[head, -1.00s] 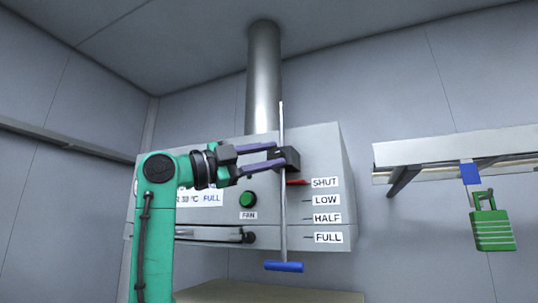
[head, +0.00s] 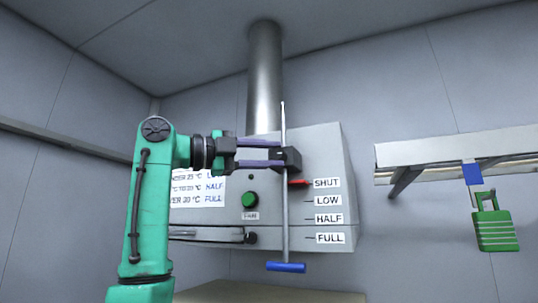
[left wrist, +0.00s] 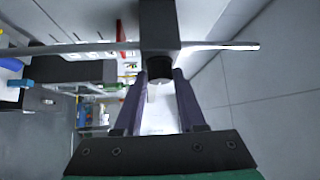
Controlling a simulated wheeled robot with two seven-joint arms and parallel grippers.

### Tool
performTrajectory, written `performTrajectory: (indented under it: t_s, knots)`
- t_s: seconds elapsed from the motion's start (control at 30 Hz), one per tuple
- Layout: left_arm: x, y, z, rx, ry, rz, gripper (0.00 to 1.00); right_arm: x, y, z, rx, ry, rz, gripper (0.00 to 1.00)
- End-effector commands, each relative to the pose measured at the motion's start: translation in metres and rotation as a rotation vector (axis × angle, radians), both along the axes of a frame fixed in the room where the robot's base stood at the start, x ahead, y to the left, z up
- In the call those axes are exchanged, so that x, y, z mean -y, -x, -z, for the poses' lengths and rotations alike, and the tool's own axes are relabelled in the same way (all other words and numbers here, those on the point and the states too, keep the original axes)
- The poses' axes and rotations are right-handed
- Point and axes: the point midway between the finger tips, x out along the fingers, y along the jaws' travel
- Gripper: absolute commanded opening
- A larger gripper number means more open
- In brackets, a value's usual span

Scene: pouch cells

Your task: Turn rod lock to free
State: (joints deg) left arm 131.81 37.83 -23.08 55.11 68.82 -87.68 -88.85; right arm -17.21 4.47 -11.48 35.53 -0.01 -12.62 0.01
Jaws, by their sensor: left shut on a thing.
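The rod lock is a black block (head: 291,160) on the thin upright grey rod (head: 285,220), in front of the grey hood. The rod ends below in a blue handle (head: 286,267). A red pointer (head: 299,182) beside the rod is level with the SHUT label (head: 326,183). My left gripper (head: 277,152) reaches in from the left, its two purple fingers nearly level and shut on the lock. In the left wrist view, the black block (left wrist: 159,28) and its round knob (left wrist: 158,76) lie at the fingertips. The lock's exact turn angle is hard to tell. My right gripper is out of view.
The grey hood (head: 325,150) carries a green FAN button (head: 250,200) and the labels LOW, HALF and FULL. A metal duct (head: 264,85) rises above it. Space between hood and padlock is free.

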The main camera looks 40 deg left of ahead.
Motion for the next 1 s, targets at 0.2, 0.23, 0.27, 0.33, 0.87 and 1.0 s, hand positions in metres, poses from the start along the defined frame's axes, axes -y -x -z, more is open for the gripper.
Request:
performTrajectory:
  t_s: [0.2, 0.23, 0.27, 0.33, 0.87, 1.0]
  knots:
    - [0.0, -0.001, 0.001, -0.002, -0.001, 0.0, 0.69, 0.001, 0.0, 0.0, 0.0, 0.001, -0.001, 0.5]
    - [0.0, -0.001, 0.001, -0.002, -0.001, 0.0, 0.69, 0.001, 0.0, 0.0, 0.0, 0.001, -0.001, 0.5]
    - [0.0, 0.0, 0.001, -0.002, -0.001, 0.0, 0.69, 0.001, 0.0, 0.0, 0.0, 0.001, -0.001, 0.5]
    - [0.0, 0.0, 0.001, -0.001, 0.0, 0.0, 0.69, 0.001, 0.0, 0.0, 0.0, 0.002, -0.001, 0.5]
    - [-0.042, 0.089, 0.01, 0.003, 0.003, 0.0, 0.69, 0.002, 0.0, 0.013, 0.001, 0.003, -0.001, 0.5]
    - [-0.056, 0.117, 0.012, 0.001, 0.002, 0.0, 0.69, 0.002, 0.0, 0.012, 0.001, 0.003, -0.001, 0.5]
